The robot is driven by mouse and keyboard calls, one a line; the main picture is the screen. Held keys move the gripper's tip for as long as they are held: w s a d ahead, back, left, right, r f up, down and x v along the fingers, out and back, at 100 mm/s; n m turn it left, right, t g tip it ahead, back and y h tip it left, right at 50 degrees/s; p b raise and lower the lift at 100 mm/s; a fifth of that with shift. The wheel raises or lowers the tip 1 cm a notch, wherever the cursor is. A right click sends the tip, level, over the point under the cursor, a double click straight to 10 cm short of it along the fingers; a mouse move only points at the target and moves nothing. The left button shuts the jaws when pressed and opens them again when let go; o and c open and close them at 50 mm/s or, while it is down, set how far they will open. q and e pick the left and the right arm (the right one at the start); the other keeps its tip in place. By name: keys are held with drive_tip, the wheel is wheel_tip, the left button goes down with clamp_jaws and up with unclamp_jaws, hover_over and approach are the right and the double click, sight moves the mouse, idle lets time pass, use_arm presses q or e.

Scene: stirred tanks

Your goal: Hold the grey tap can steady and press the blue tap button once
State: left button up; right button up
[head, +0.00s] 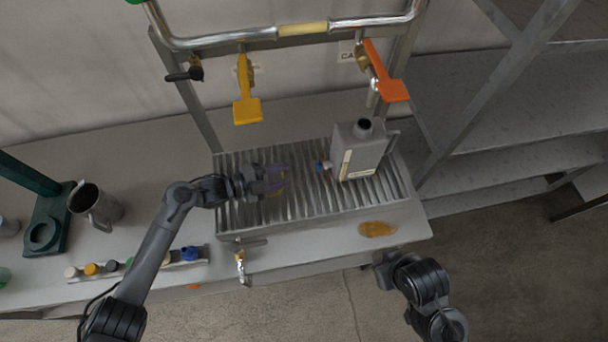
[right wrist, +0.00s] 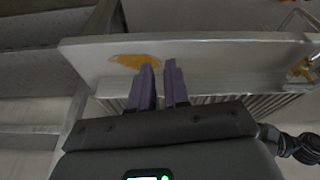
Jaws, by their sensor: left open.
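The grey tap can (head: 352,155) stands upright on the ribbed metal drain rack, with a pale label on its front and a dark round opening on top. The blue tap button (head: 321,167) sticks out low on its left side. My left gripper (head: 284,179) is open and empty over the rack, left of the button and pointing toward it, with a gap between. My right gripper (right wrist: 161,78) shows in the right wrist view with its purple fingers a little apart and nothing between them. It is off the table's front edge, away from the can.
The drain rack (head: 243,218) fills the table's right part. An orange-yellow patch (head: 377,229) lies in front of it. Yellow (head: 246,103) and orange (head: 391,90) handles hang from the pipe behind. A metal jug (head: 97,207) and a row of small caps stand left. A small tap (head: 240,260) juts out in front.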

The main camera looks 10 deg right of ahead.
drive_tip(key=o, duration=0.4)
drive_tip(key=shift+w, duration=0.15)
drive_tip(key=o, duration=0.5)
drive_tip(key=shift+w+r+t, duration=0.2)
drive_tip(key=shift+w+t, duration=0.2)
drive_tip(key=shift+w, duration=0.15)
drive_tip(key=shift+w+r+t, duration=0.15)
drive_tip(key=shift+w+t, duration=0.25)
drive_tip(key=shift+w, duration=0.1)
drive_tip(key=shift+o, duration=0.3)
drive_tip(key=w+d+m+t, duration=0.1)
drive_tip(key=w+m+t, duration=0.1)
drive_tip(key=w+t, duration=0.2)
drive_tip(key=w, duration=0.3)
drive_tip(key=shift+r+t+h, duration=0.25)
drive_tip(key=shift+t+h, duration=0.05)
drive_tip(key=shift+h, duration=0.1)
drive_tip(key=m+t+h, duration=0.6)
drive_tip(key=h, duration=0.2)
approach(362, 131)
drive_tip(key=shift+x, duration=5.2)
